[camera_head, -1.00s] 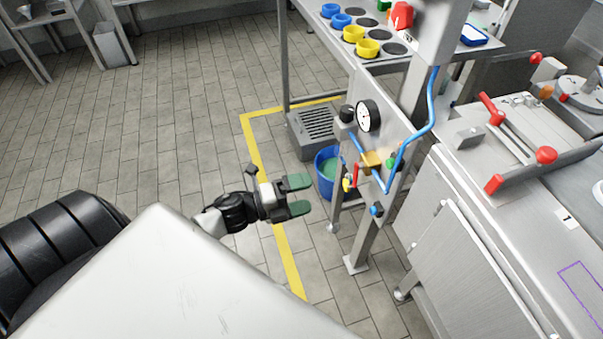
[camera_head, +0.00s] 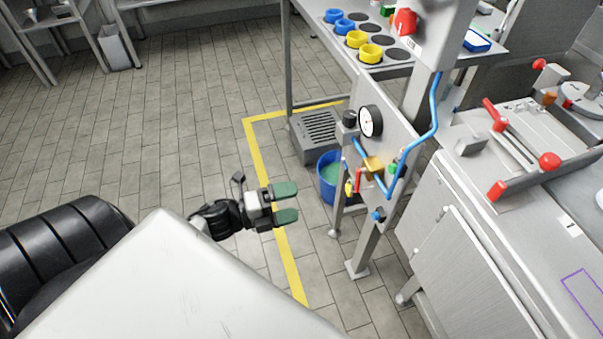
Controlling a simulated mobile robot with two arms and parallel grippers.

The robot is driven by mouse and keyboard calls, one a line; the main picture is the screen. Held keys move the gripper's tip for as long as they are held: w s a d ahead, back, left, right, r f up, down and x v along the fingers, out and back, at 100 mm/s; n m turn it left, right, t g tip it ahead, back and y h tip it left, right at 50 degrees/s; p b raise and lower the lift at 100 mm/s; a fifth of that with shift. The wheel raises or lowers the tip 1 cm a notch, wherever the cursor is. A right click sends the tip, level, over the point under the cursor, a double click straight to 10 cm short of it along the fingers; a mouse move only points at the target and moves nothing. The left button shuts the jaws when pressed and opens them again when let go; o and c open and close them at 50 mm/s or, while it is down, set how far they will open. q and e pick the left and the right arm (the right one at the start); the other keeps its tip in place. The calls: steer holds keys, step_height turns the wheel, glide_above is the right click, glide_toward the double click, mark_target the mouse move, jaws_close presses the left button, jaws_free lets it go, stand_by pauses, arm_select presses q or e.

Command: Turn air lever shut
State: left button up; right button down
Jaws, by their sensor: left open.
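The air panel (camera_head: 394,128) is a grey upright plate on a metal post, right of centre. It carries a round white gauge (camera_head: 370,121), a black knob (camera_head: 349,118), a brass block (camera_head: 373,166) and blue tubing (camera_head: 436,110). A small red lever (camera_head: 358,181) points roughly up and down at the panel's lower left, beside a yellow part (camera_head: 349,188). I cannot tell which part is the air lever. My left gripper (camera_head: 292,203) is open and empty, its green-padded fingers pointing right toward the panel, clearly apart from it. My right gripper is out of view.
A blue bucket (camera_head: 326,188) and a grey grated box (camera_head: 301,142) stand on the floor behind the panel. A shelf with blue and yellow rings (camera_head: 369,53) is above. A steel bench (camera_head: 429,215) stands at right.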

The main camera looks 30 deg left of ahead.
arm_select(q)
steer(key=v, duration=0.7)
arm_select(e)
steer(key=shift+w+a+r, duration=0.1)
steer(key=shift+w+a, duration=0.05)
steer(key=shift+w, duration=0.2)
arm_select(q)
steer(key=shift+c, duration=0.3)
